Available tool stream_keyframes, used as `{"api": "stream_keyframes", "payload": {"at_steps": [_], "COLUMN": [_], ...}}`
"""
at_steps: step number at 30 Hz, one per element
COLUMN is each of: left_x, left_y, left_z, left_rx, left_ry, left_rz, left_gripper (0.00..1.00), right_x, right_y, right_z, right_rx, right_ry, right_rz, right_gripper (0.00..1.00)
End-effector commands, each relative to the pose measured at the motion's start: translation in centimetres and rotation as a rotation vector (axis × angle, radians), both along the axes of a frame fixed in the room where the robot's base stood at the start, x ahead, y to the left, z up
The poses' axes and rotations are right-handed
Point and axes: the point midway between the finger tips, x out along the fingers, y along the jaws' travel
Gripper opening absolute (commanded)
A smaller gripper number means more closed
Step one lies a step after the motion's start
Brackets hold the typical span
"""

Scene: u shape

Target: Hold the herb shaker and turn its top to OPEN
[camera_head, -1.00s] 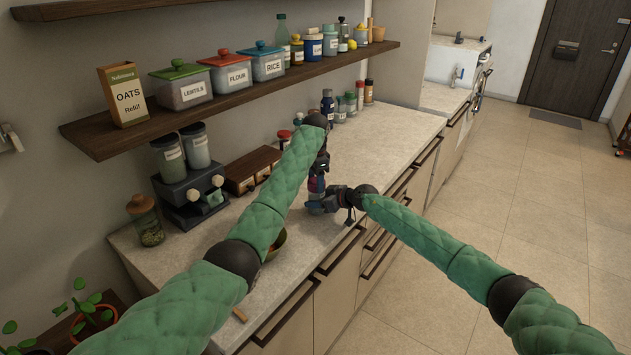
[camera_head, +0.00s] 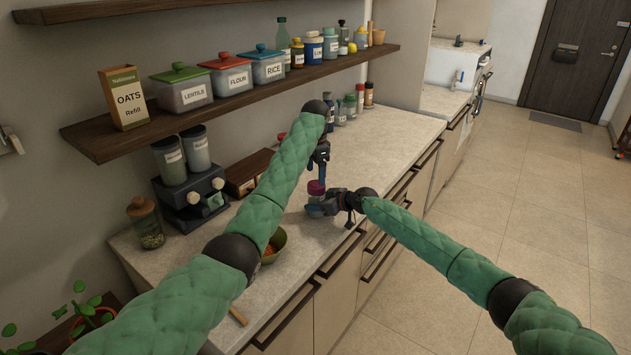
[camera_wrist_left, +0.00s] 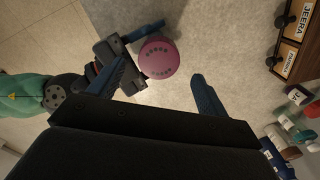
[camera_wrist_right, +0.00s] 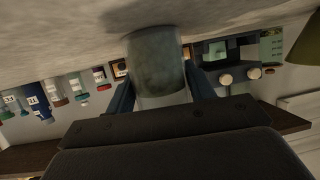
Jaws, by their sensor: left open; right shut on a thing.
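The herb shaker (camera_head: 316,190) stands near the counter's front edge, with a purple-red top and a pale body. My right gripper (camera_head: 318,206) is shut on its body from the right; the body also shows between the fingers in the right wrist view (camera_wrist_right: 157,62). My left gripper (camera_head: 319,172) is open above the shaker and apart from it. In the left wrist view the round pink top (camera_wrist_left: 158,57), with rows of dark holes, lies beyond the open blue fingers. I cannot read any OPEN mark.
A green bowl (camera_head: 276,240) with orange contents is partly behind my left arm. A dark dispenser (camera_head: 190,190) and small wooden drawers (camera_head: 248,172) stand along the wall. Small jars (camera_head: 350,105) stand farther back under the shelf (camera_head: 110,137). The counter (camera_head: 385,135) right of the shaker is clear.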

Motion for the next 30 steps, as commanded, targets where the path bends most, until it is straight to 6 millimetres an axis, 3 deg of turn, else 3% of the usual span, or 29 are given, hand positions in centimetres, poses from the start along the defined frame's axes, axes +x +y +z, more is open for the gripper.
{"api": "stream_keyframes", "payload": {"at_steps": [6,12,30], "left_x": [0.0,0.0,0.0], "left_y": [0.0,0.0,0.0], "left_z": [4.1,6.3,6.9], "left_rx": [0.0,0.0,0.0], "left_ry": [-0.001,0.0,0.001], "left_rz": [0.0,0.0,0.0], "left_gripper": [0.77,0.77,0.77], "right_x": [0.0,0.0,0.0], "right_y": [-0.1,-0.1,-0.1], "right_z": [-0.1,-0.1,0.0], "right_rx": [-0.001,-0.001,-0.001], "right_ry": [0.0,0.0,0.0], "right_rz": [-0.001,-0.001,-0.001], "right_gripper": [0.17,0.17,0.17]}}
